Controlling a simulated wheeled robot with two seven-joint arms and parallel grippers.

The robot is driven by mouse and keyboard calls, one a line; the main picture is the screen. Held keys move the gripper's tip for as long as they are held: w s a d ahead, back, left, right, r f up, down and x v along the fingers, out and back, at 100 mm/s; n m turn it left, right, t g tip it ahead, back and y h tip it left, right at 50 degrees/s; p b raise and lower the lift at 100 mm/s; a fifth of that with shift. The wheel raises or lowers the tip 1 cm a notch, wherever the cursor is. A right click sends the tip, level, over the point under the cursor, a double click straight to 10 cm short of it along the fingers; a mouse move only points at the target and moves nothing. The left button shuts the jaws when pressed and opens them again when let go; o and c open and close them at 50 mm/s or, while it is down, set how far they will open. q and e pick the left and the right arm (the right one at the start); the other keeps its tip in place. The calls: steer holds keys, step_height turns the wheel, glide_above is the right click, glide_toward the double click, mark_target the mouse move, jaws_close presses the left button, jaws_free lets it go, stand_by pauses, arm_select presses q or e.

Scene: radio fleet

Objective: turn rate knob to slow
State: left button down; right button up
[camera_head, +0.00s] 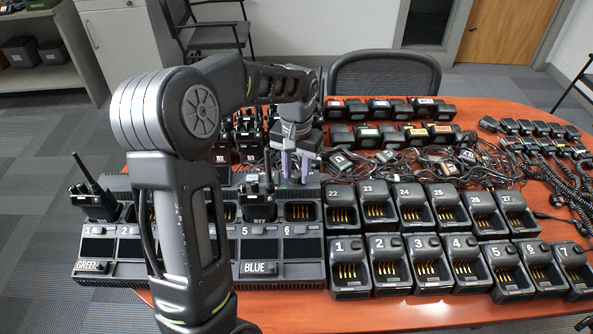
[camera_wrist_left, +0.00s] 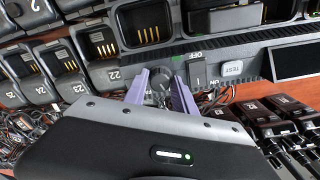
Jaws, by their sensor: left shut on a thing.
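The rate knob (camera_wrist_left: 160,73) is a small round grey dial on the dark panel at the edge of the multi-bay charger (camera_head: 276,272). In the left wrist view the two purple fingers of my left gripper (camera_wrist_left: 160,79) stand on either side of the knob and are shut on it. In the head view my left gripper (camera_head: 294,172) reaches down at the charger's far right corner, and the knob cannot be made out there. The knob's pointer and its rate markings are not readable. My right gripper is not in view.
Beside the knob are a switch (camera_wrist_left: 197,72) marked OFF and a white TEST button (camera_wrist_left: 231,68). A radio (camera_head: 258,200) stands in the charger near my gripper. Single chargers (camera_head: 383,262) fill the table's right. Tangled cables (camera_head: 400,162) lie behind them.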

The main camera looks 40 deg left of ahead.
mark_target(297, 173)
arm_select(q)
steer(key=n, duration=0.4)
steer(key=shift+n, duration=0.4)
steer(key=c, duration=1)
jaws_free()
steer(key=shift+r, duration=3.95)
